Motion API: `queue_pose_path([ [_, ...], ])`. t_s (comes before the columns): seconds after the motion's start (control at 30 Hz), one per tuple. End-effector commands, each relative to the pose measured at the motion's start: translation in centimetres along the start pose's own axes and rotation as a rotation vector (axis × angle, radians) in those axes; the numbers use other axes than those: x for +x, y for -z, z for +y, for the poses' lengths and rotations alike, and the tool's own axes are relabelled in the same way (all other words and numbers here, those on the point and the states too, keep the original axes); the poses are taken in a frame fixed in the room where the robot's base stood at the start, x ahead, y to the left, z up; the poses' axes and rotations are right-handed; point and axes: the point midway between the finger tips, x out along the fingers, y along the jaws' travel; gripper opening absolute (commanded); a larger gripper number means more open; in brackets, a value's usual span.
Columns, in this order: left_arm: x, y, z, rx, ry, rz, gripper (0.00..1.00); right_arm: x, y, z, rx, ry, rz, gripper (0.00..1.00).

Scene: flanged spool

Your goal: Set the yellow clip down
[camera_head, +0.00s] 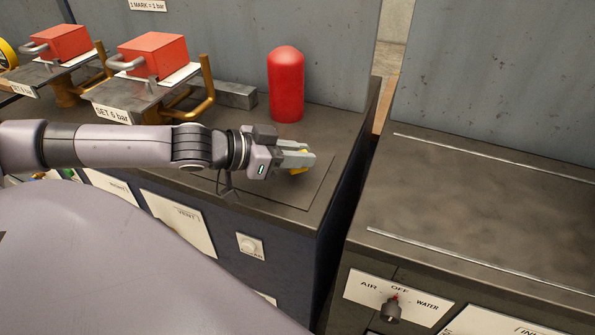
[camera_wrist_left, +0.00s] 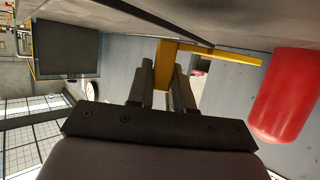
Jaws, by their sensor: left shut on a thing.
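The yellow clip (camera_head: 300,170) shows only in part in the head view, at the fingertips of my left gripper (camera_head: 298,158). In the left wrist view the yellow clip (camera_wrist_left: 168,62) is an angular bar between the two dark fingers of my left gripper (camera_wrist_left: 165,85), with a long arm reaching right toward the red cylinder. My left gripper is shut on it, low over the dark square plate (camera_head: 285,195) on the cabinet top. Whether the clip touches the surface I cannot tell. My right gripper is not in view.
A red round-topped cylinder (camera_head: 286,85) stands behind the gripper. Two red blocks (camera_head: 155,55) with handles sit on brass-coloured stands at the left, beside a grey bar (camera_head: 232,95). A gap separates this cabinet from the right bench (camera_head: 480,210), whose top is clear.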

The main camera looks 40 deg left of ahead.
Motion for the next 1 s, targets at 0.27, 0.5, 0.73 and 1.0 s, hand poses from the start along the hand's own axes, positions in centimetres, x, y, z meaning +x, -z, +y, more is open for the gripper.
queue_pose_path([
  [0.27, 1.2, -3.1, 0.0, -0.002, -0.001, -0.001, 0.00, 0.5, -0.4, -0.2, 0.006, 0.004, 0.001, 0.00],
  [0.5, 1.2, -3.0, 0.0, -0.001, 0.000, -0.001, 0.00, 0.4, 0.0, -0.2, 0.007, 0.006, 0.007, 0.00],
  [0.73, 1.3, -3.1, 0.0, 0.000, 0.000, -0.001, 0.46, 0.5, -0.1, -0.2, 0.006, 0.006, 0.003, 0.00],
  [1.0, 1.2, -3.0, 0.0, 0.000, 0.000, -0.001, 0.46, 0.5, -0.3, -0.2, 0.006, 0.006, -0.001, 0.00],
])
